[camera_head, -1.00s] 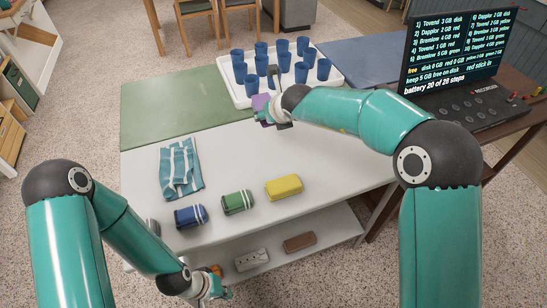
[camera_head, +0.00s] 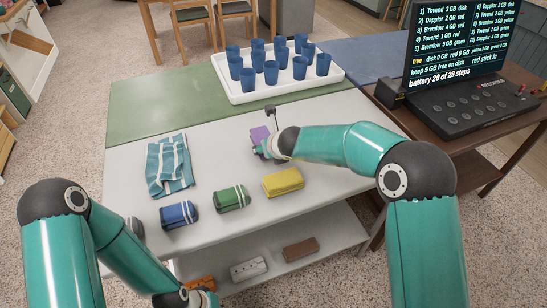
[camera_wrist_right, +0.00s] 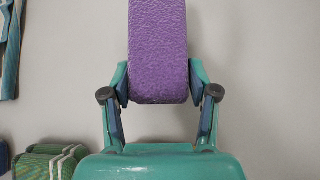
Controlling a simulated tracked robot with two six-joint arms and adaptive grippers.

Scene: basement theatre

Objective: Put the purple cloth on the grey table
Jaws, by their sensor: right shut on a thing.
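The purple cloth (camera_head: 260,134) looks like a thick, rough-textured block. My right gripper (camera_head: 263,147) is shut on it, and the cloth shows between both fingers in the right wrist view (camera_wrist_right: 158,45). It is over the bare grey part of the grey table (camera_head: 220,152), near the green mat. I cannot tell whether it touches the top. My left gripper (camera_head: 203,297) is low at the bottom edge of the head view, by the lower shelf, and its fingers are partly cut off.
A striped teal cloth (camera_head: 168,165), a blue roll (camera_head: 179,215), a green roll (camera_head: 232,199) and a yellow block (camera_head: 283,182) lie on the table. A white tray (camera_head: 285,91) of blue cups stands behind on the green mat (camera_head: 150,107). A recorder (camera_head: 470,110) sits right.

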